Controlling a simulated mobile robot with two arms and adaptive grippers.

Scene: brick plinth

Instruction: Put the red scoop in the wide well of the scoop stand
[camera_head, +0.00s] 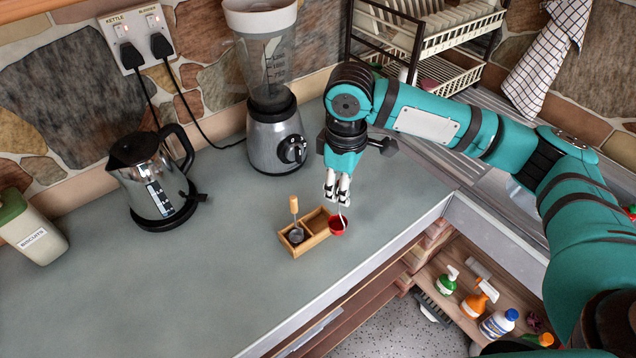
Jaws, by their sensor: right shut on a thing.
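The wooden scoop stand (318,239) sits on the grey counter near its front edge. It has two wells. The left one holds a dark scoop (296,235) with an upright tan handle; the right one looks empty. The red scoop (337,226) is at the stand's right end, its bowl overlapping the end wall in the picture. I cannot tell whether they touch. My right gripper (342,203) points down just above it, shut on its pale handle, which is mostly hidden by the fingers. My left gripper is not in view.
A blender (275,140) stands behind the stand, and a steel kettle (155,185) at the left. A dish rack (450,40) is at the back right. Counter left of the stand is clear.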

